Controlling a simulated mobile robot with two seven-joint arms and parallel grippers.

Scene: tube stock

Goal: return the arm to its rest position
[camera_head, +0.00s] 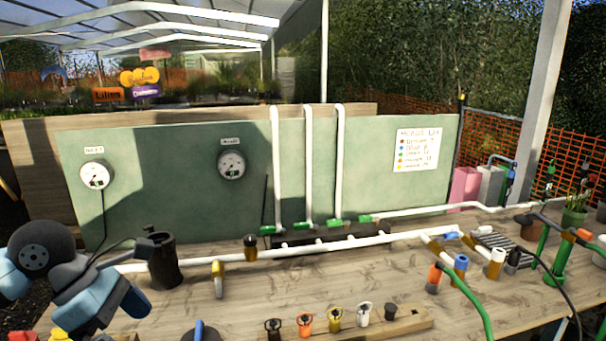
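Part of my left arm, dark joints and light blue links, shows at the lower left in the head view, in front of the wooden workbench (240,295). I cannot make out the fingers of my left gripper. My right arm and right gripper are not in the picture. I see nothing held by a gripper.
A black cup (162,262) stands close right of my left arm. White pipes (290,250) with green fittings cross the bench. A wooden holder (400,325) with several colored fittings lies at the front. A green panel (350,160) with two gauges stands behind.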

